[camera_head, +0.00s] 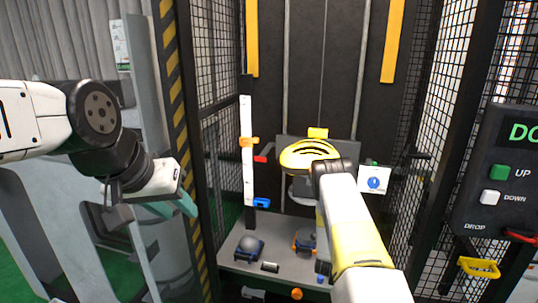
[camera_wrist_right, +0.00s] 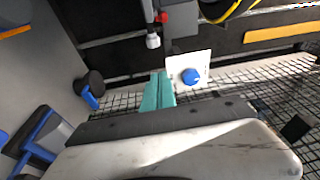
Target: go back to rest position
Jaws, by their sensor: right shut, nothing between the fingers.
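My left gripper (camera_head: 172,206) hangs at the left of the head view, outside the striped post. Its two teal fingertips show apart, with nothing between them. My right arm (camera_head: 352,222) reaches up from the bottom into the caged tower, and its gripper is mostly hidden in the head view. In the right wrist view my right gripper (camera_wrist_right: 158,92) is shut and empty, its teal fingers together. They are close to a white card with a blue disc (camera_wrist_right: 190,76). I cannot tell whether they touch it.
A yellow helmet-like object (camera_head: 308,152) sits beyond my right wrist. Mesh walls (camera_head: 220,70) flank the tower. A control panel (camera_head: 500,185) with a green button (camera_head: 499,171) stands at the right. Objects with blue parts, one a dark rounded item (camera_head: 249,246), lie on the tower floor.

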